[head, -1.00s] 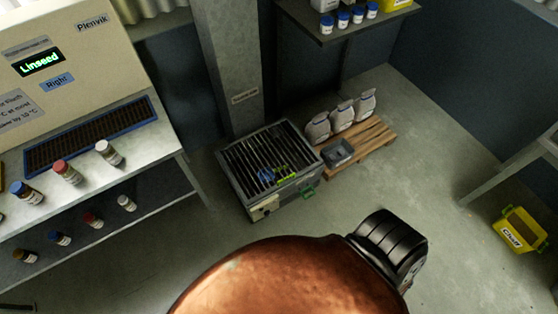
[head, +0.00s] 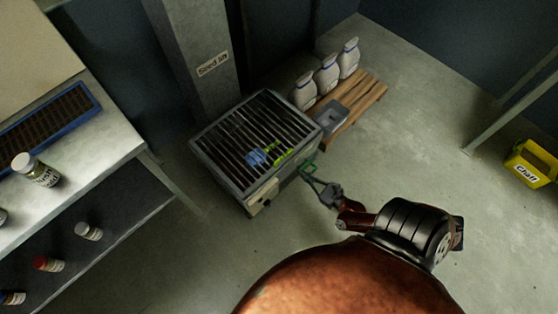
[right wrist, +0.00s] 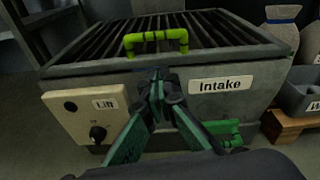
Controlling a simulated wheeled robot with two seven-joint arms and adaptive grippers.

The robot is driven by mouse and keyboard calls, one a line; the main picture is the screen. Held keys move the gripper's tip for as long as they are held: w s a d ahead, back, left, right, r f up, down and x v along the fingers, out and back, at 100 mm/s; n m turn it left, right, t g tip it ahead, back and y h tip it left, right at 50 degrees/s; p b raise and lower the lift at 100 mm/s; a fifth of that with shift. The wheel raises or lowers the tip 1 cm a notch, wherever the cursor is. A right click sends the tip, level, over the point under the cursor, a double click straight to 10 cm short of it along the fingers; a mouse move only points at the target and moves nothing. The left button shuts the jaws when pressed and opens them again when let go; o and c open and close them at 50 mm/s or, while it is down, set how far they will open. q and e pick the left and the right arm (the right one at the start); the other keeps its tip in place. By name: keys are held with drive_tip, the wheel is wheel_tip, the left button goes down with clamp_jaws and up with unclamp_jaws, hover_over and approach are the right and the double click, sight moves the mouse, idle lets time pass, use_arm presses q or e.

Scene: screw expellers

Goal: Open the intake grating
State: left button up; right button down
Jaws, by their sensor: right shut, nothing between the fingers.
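The intake box (head: 232,185) is a grey metal bin on the floor, with a label reading "Intake" in the right wrist view (right wrist: 222,84). Its barred grating (head: 262,125) lies flat and closed on top. A yellow-green handle (right wrist: 157,40) stands up at the grating's near edge; it also shows in the head view (head: 285,156). My right gripper (head: 316,181) is by the box's right front corner, shut and empty. In the right wrist view its fingertips (right wrist: 158,79) meet in front of the box, below the handle and apart from it. My left gripper is out of view.
A beige control box (right wrist: 92,115) with a dark knob is on the bin's front. A darker green handle (right wrist: 224,130) sits low on the front right. Open floor lies in front.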

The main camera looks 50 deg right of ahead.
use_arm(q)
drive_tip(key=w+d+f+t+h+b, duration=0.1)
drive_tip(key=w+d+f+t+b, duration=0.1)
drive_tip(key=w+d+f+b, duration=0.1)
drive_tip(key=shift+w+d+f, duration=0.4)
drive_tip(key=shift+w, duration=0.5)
use_arm(e)
drive_tip(key=w+d+m, duration=0.1)
drive_tip(key=w+m, duration=0.1)
drive_tip(key=w, duration=0.8)
drive_tip(key=shift+w+d+f, duration=0.25)
drive_tip(key=shift+d+f, duration=0.1)
drive_tip(key=shift+d, duration=0.05)
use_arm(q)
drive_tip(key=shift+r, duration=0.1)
use_arm(e)
drive_tip(key=shift+r, duration=0.1)
